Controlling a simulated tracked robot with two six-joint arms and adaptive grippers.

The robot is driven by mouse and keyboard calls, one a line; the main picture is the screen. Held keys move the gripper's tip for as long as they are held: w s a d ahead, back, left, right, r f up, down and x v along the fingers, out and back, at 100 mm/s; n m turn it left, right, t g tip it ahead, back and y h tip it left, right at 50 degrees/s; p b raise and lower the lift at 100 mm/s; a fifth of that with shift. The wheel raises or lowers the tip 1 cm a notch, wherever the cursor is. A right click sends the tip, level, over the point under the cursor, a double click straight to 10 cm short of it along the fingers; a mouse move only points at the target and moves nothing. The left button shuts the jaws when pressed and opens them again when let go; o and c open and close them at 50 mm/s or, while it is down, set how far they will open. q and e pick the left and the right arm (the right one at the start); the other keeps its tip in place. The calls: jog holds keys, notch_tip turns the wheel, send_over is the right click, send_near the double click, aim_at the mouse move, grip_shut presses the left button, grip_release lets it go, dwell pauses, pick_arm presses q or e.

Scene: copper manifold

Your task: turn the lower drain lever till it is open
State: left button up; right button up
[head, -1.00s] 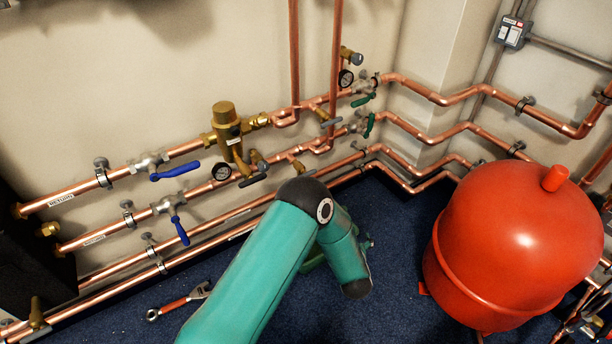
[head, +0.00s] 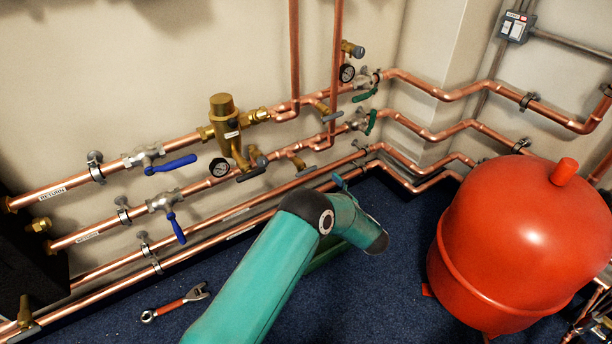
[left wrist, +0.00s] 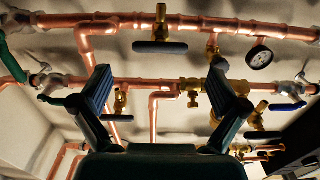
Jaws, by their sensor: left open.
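The lower drain lever (head: 306,171) is a small dark grey bar under a brass valve (head: 297,158) on the lower of the two valved copper pipes. In the left wrist view, the lever (left wrist: 160,46) lies along its pipe beneath the brass valve body (left wrist: 161,20). My left gripper (left wrist: 161,70) is open and empty, with its two fingers spread either side of the lever in that picture and apart from it. In the head view, my teal left arm hides most of the gripper; only a fingertip (head: 340,182) shows, right of the lever. My right gripper is out of view.
A similar upper drain lever (head: 332,117) and a pressure gauge (head: 220,167) are close by. Blue-handled valves (head: 171,165) are at left. A red tank (head: 525,240) stands at right. A wrench (head: 175,302) lies on the blue floor, which is otherwise mostly clear in front.

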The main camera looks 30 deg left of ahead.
aim_at(309, 173)
pick_arm(q)
jog(key=b+x, duration=0.2)
jog(key=x, duration=0.4)
jog(key=shift+f, duration=0.1)
jog(key=shift+w+a, duration=0.2)
jog(key=shift+a, duration=0.3)
jog(key=c, duration=1.2)
